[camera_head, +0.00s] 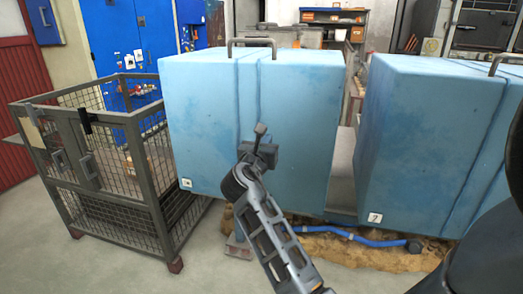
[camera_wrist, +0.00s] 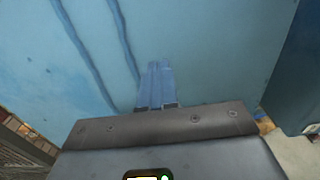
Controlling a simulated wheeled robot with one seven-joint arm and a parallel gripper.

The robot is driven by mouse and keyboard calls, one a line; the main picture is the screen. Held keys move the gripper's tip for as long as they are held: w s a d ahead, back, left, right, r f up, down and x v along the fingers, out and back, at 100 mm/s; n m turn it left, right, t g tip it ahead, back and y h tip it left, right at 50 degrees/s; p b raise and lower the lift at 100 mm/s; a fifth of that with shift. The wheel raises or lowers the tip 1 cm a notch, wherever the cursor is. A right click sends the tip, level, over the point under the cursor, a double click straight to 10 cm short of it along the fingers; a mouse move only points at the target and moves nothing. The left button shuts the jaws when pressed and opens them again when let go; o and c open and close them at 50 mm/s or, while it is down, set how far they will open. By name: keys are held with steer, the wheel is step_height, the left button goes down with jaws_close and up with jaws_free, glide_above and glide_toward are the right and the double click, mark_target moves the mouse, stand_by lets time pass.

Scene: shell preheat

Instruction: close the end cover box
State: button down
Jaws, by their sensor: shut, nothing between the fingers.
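A large light-blue box (camera_head: 200,120) stands in the middle of the head view. Two vertical seams run down its front, and a bent metal handle (camera_head: 251,42) rises from its top. It also fills most of the wrist view (camera_wrist: 210,50), with two dark seam lines on the left. A second light-blue box (camera_head: 425,140) stands to its right across a narrow gap. My gripper (camera_head: 260,128) is in front of the left box's face, shut and empty. Its fingers (camera_wrist: 156,75) are together in the wrist view. I cannot tell whether they touch the box.
A grey wire-mesh cage (camera_head: 110,160) stands close at the left. A blue hose (camera_head: 350,236) lies on a brownish patch below the boxes. Blue cabinets (camera_head: 125,40) and shelving are behind. Bare floor (camera_head: 110,275) shows at the lower left.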

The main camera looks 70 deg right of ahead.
mark_target(273, 131)
steer(key=shift+w+d, duration=0.2)
steer(key=shift+d, duration=2.15)
